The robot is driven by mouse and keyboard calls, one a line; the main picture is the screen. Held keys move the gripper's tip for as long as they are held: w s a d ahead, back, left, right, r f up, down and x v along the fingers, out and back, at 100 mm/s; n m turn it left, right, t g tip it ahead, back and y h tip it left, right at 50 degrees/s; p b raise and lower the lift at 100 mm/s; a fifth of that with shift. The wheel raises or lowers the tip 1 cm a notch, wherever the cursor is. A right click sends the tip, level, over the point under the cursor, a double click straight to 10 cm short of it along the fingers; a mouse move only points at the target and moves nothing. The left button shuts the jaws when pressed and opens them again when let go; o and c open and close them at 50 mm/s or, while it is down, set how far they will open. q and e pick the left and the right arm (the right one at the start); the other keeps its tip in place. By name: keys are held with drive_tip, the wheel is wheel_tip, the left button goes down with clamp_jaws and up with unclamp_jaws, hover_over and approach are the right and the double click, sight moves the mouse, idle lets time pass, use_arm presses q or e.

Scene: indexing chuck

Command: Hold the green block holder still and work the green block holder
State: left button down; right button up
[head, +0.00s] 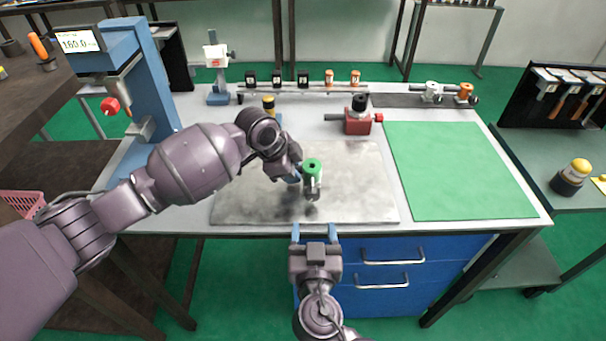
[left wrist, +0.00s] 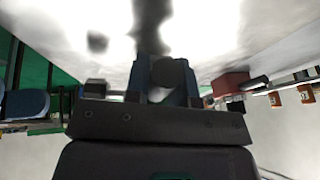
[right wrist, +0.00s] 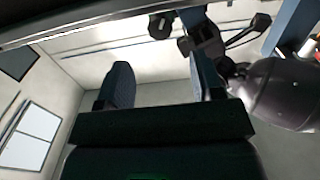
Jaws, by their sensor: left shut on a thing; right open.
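The green block holder (head: 313,165), with a green ring-shaped top and a grey lower part, is over the grey plate (head: 360,205) near the middle of the bench in the head view. My left gripper (head: 297,176) reaches it from the left and is shut on it. In the left wrist view a dark grey round part (left wrist: 166,72) shows between the left fingers. My right gripper (head: 314,232) is open at the bench's front edge, nearer than the holder and apart from it. In the right wrist view its fingers (right wrist: 160,88) are spread with nothing between them.
A red block holder (head: 357,123) with a black knob stands behind the plate. A green mat (head: 460,170) lies clear at right. A blue column (head: 143,80) with a display stands at left. Several small black and orange blocks (head: 303,80) line the back.

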drive_tip(key=f+n+g, duration=0.1)
drive_tip(key=n, duration=0.1)
drive_tip(key=s+d+f+n+y, duration=0.1)
drive_tip(key=n, duration=0.1)
drive_tip(key=s+f+n+g, duration=0.1)
drive_tip(key=n, duration=0.1)
drive_tip(key=shift+s+d+f+g, duration=0.1)
drive_tip(key=shift+d+f+g, duration=0.2)
drive_tip(key=shift+d+f, duration=0.1)
drive_tip(key=s+d+f+m+g, duration=0.1)
drive_tip(key=s+d+f+g, duration=0.15)
drive_tip(key=d+f, duration=0.45)
drive_tip(key=s+d+f+g, duration=0.15)
drive_tip(key=s+d, duration=0.25)
drive_tip(key=d, duration=0.6)
drive_tip(key=n+t+y, duration=0.1)
drive_tip(key=n+t, duration=0.1)
drive_tip(key=n, duration=2.6)
approach(313, 197)
drive_tip(key=x, duration=1)
